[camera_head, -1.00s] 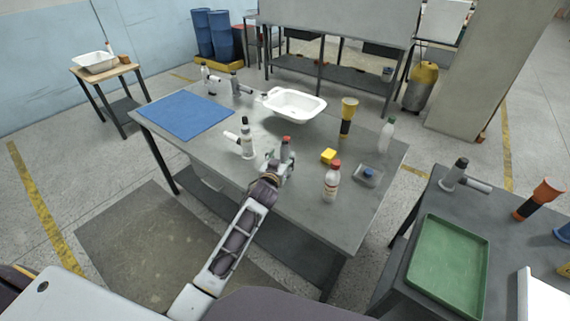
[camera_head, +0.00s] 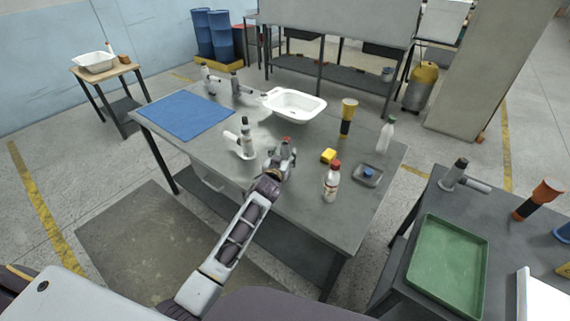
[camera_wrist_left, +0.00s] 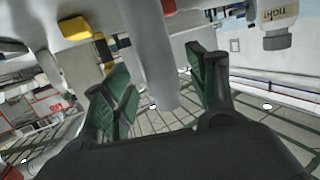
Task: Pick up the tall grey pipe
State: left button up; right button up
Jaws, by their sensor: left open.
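In the left wrist view the grey pipe (camera_wrist_left: 150,55) fills the middle, between the green-padded fingers of my left gripper (camera_wrist_left: 163,92). The fingers are open, one on each side of the pipe, with a gap at least on the right side. Whether the left finger touches it I cannot tell. My right gripper is not in view.
A white bottle with a red cap (camera_head: 331,183) and a yellow block (camera_head: 328,155) stand to the right. A white basin (camera_head: 294,116) and blue mat (camera_head: 186,115) lie farther back.

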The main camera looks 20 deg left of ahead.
pick_arm(q)
jog(key=shift+w+f, duration=0.2)
jog(key=shift+w, duration=1)
jog(key=shift+w+f, duration=0.1)
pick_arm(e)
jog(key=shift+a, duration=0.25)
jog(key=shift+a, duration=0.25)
pick_arm(q)
jog(key=c, duration=0.5)
grip_shut()
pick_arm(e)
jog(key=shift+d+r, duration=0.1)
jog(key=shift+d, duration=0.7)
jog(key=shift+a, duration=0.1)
